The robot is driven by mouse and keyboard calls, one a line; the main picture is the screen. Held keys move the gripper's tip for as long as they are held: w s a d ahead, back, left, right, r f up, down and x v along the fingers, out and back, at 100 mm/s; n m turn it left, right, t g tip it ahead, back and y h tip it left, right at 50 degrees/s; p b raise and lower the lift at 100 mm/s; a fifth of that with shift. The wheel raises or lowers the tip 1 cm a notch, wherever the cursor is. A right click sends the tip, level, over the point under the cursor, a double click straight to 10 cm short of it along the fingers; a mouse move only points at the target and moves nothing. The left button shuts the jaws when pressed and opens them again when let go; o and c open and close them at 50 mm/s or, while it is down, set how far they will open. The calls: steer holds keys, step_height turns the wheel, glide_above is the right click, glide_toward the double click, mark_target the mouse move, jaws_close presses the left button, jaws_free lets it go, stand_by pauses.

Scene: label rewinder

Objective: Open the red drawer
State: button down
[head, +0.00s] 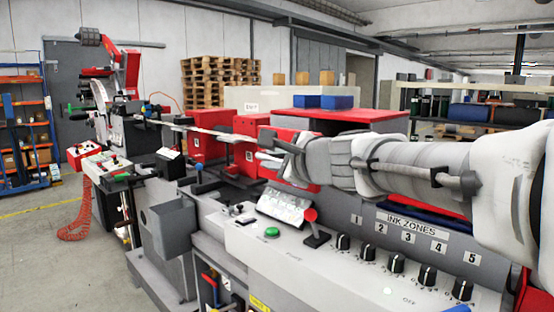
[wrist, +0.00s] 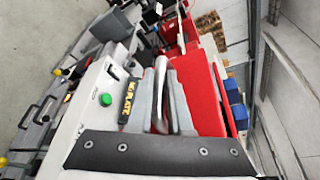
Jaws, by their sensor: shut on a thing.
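A red box-like unit, which looks like the red drawer (head: 345,115), stands on the machine in the middle of the head view. My arm crosses in front of it and hides much of its face. In the wrist view, its red panel (wrist: 203,98) lies right beside my fingers. My gripper (head: 268,158) is at this red face. In the wrist view, the grey fingers of my gripper (wrist: 161,88) are shut on a pale, thin piece, seemingly the drawer's handle (wrist: 160,80). The exact contact is partly hidden. I cannot tell how far the drawer is out.
A control panel with a green button (head: 272,232), a red-knobbed lever (head: 310,215) and several black knobs lies below my arm. Blue boxes (head: 337,102) sit on top behind. A grey bin (head: 173,230) stands at the left.

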steer(key=shift+s+a, duration=0.5)
steer(key=shift+s, duration=0.05)
steer(key=c, duration=0.8)
jaws_free()
steer(key=shift+c, duration=0.2)
steer(key=p+v, duration=0.3)
steer(key=v, duration=1.4)
steer(key=shift+s+p, duration=0.15)
steer(key=shift+p, duration=0.15)
steer(key=shift+d, duration=0.1)
